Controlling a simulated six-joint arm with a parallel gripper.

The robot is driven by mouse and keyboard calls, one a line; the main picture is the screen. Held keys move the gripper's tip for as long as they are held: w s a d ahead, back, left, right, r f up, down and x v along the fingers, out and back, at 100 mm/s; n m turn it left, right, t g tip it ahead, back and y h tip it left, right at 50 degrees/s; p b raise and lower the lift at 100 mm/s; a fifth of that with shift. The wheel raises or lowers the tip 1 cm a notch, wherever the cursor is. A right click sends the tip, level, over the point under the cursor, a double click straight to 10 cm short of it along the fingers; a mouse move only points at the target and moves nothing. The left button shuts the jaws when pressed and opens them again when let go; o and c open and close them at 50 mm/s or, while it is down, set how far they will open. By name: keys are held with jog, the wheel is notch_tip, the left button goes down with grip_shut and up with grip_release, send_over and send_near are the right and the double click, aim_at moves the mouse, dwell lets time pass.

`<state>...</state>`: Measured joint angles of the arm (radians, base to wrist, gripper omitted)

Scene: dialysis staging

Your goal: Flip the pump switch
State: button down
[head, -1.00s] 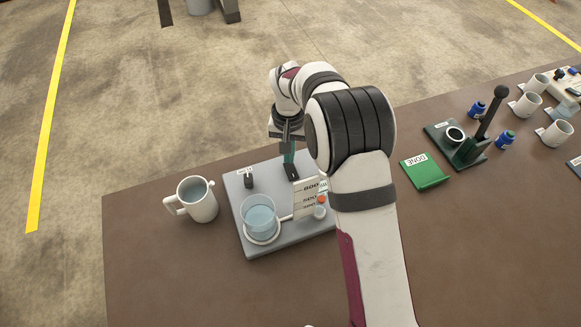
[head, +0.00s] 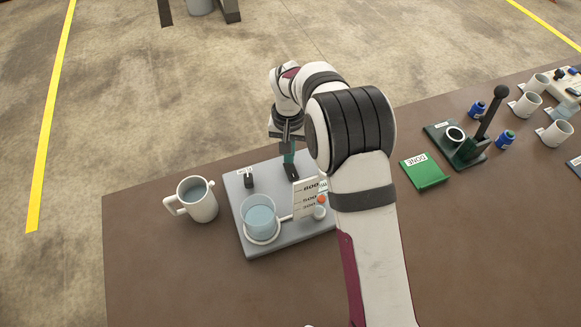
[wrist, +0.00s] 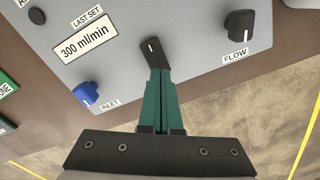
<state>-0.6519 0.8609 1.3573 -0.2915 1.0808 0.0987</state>
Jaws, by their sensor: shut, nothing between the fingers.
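The black pump switch (wrist: 153,53), with a white mark, sits on the grey panel (wrist: 195,60) and leans slightly to the left in the wrist view. My gripper (wrist: 158,78) has green fingers that are together with nothing between them. Their tips are right at the near end of the switch; I cannot tell whether they touch it. In the head view my gripper (head: 289,160) is over the back part of the grey panel (head: 240,188), and the switch (head: 292,173) shows just below its tips.
A black FLOW knob (wrist: 238,36) and a blue INLET knob (wrist: 84,94) flank the switch. A beaker of water (head: 258,220) stands on the panel.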

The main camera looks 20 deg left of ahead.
aim_at(289, 165)
jog(key=shift+f, duration=1)
dwell(0.3)
jog(key=shift+r, duration=3.55)
jog(key=s+d+r+m, duration=0.2)
jog(key=s+d+r, duration=0.2)
jog(key=d, duration=0.3)
jog(key=s+d+r+m+y, duration=0.1)
jog(key=s+d+r+m, duration=0.1)
jog(key=s+d+r, duration=0.35)
jog(key=s+d+r+m, duration=0.1)
jog(key=s+d+r, duration=0.2)
jog(key=d, duration=0.6)
jog(key=s+d+f+m, duration=0.1)
jog(key=s+d, duration=0.1)
jog(key=s, duration=0.4)
jog(key=s+d+f+m, duration=0.1)
jog(key=s+d+m, duration=0.1)
jog(key=s, duration=0.5)
jog(key=shift+s+d+m+y, duration=0.25)
jog(key=shift+d+m+y, duration=0.05)
jog(key=shift+d+y, duration=0.1)
